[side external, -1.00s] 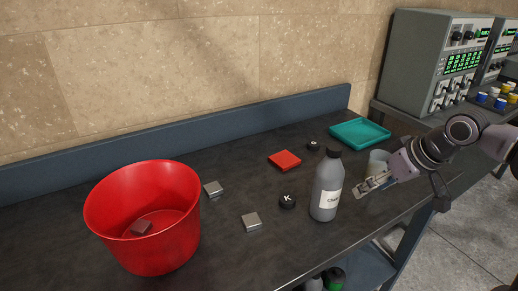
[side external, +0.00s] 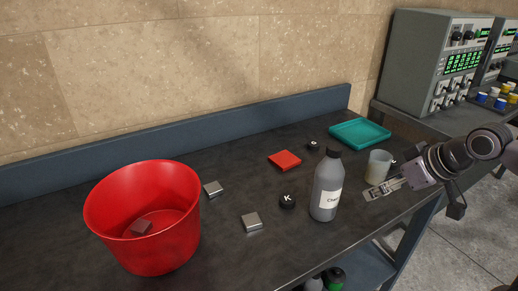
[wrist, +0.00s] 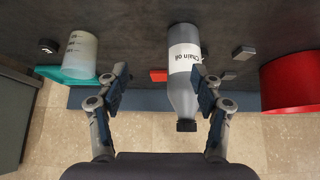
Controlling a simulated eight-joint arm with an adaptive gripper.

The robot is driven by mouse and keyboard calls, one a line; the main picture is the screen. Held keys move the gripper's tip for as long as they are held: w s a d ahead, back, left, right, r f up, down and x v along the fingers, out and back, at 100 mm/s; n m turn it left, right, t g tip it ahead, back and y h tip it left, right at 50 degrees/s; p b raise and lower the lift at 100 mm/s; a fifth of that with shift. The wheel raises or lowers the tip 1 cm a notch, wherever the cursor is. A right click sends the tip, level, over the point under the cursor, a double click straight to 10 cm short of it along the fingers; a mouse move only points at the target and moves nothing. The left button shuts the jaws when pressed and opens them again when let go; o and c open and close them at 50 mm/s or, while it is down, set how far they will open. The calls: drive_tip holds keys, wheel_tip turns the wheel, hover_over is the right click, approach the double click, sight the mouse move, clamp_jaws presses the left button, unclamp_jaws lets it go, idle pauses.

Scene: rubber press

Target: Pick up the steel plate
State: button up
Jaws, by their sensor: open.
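Two small grey metal blocks lie flat on the dark bench. The nearer block (side external: 252,221) is right of the red bucket, and the farther block (side external: 213,188) is close beside the bucket's rim. Which one is the steel plate I cannot tell. Both show small in the wrist view, the larger-looking block (wrist: 243,52) and the other block (wrist: 228,76). My gripper (side external: 382,188) is at the right end of the bench, well apart from both blocks, beyond the bottle. In the wrist view my gripper (wrist: 159,72) has its fingers wide apart with nothing held.
A grey "Chain oil" bottle (side external: 327,188) stands between my gripper and the blocks. A beaker (side external: 378,167), a teal tray (side external: 360,131), a red square (side external: 285,160) and black round pieces (side external: 287,201) are on the bench. The red bucket (side external: 170,230) holds a dark block.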

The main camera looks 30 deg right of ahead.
drive_tip(key=w+a+r+m+g, duration=0.4)
drive_tip(key=w+a+r+m, duration=0.4)
drive_tip(key=w+a+m, duration=0.3)
drive_tip(key=m+g, duration=0.3)
drive_tip(key=m, duration=0.5)
hover_over(252, 220)
wheel_tip(252, 220, down, 5)
drive_tip(key=shift+m, duration=0.3)
drive_tip(key=f, duration=1)
drive_tip(key=shift+s+a+f, duration=0.15)
drive_tip(key=shift+a, duration=0.05)
drive_tip(key=shift+w+d+f, duration=0.1)
drive_tip(key=shift+w+f, duration=0.05)
drive_tip(key=shift+f, duration=1.25)
drive_tip(key=shift+w+d+f, duration=0.1)
drive_tip(key=shift+f, duration=1.25)
clamp_jaws()
drive_tip(key=shift+r, duration=0.15)
